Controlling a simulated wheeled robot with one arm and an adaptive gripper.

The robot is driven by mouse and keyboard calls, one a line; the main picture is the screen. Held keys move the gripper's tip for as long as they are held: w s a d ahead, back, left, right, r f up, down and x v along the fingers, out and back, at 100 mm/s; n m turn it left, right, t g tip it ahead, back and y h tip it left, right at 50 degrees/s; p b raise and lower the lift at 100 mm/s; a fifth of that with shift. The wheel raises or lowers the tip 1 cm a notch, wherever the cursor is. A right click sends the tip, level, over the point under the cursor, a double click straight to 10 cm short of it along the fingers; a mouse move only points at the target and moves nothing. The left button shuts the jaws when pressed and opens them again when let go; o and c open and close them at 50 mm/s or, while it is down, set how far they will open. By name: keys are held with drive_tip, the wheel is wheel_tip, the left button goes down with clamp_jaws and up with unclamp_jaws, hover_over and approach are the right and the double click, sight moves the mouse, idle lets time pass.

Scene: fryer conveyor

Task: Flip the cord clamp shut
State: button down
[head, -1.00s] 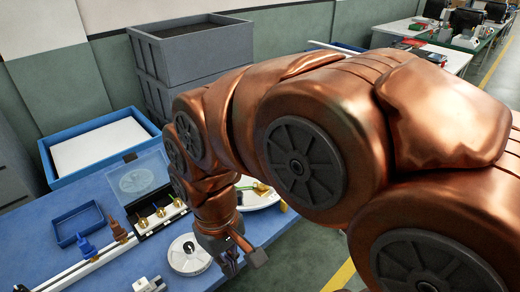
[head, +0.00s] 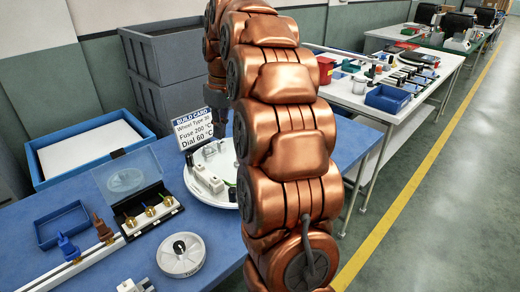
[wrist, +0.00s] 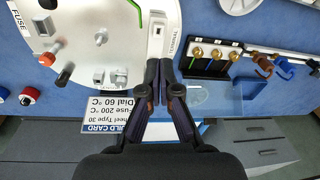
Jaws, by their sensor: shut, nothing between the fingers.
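The round white base plate (head: 226,162) stands on the blue table, partly hidden behind my arm; it also shows in the wrist view (wrist: 88,62). Near its rim in the wrist view is a small pale fitting with short posts (wrist: 118,76), which looks like the cord clamp; I cannot tell its flap's position. A white block marked TERMINAL (wrist: 166,28) lies on the plate, with a green cord (wrist: 135,18) beside it. My gripper (wrist: 157,96) is shut and empty, its tips just off the plate's edge below the terminal block.
A build card (head: 201,129) stands behind the plate. An open case with brass parts (head: 148,209), a white wheel (head: 181,255) and a small blue tray (head: 62,225) lie to the left. Grey crates (head: 170,60) stand behind the table.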

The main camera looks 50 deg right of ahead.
drive_tip(key=w+d+f+b, duration=0.2)
drive_tip(key=d, duration=1.2)
drive_tip(key=shift+d+f+t, duration=0.3)
drive_tip(key=shift+d+t, duration=0.05)
drive_tip(key=shift+t, duration=0.05)
drive_tip(key=shift+f+h, duration=0.1)
drive_tip(key=shift+h, duration=0.2)
drive_tip(key=f, duration=0.3)
drive_tip(key=f+p, duration=0.1)
drive_tip(key=f, duration=0.2)
drive_tip(key=w+f, duration=0.1)
drive_tip(key=f, duration=0.2)
drive_tip(key=shift+w+a+f, duration=0.1)
drive_tip(key=shift+a+f, duration=0.2)
drive_tip(key=shift+f, duration=0.1)
drive_tip(key=shift+s+d+r+p, duration=0.1)
drive_tip(key=shift+s+r+p, duration=0.1)
drive_tip(key=shift+s, duration=0.4)
drive_tip(key=shift+s+d+r+p, duration=0.15)
drive_tip(key=shift+s+p, duration=0.1)
drive_tip(key=shift+s, duration=0.4)
drive_tip(key=shift+s+d+r+p, duration=0.1)
drive_tip(key=shift+s+p, duration=0.1)
drive_tip(key=shift+s, duration=0.4)
drive_tip(key=shift+s+b, duration=0.1)
drive_tip(key=shift+b, duration=0.4)
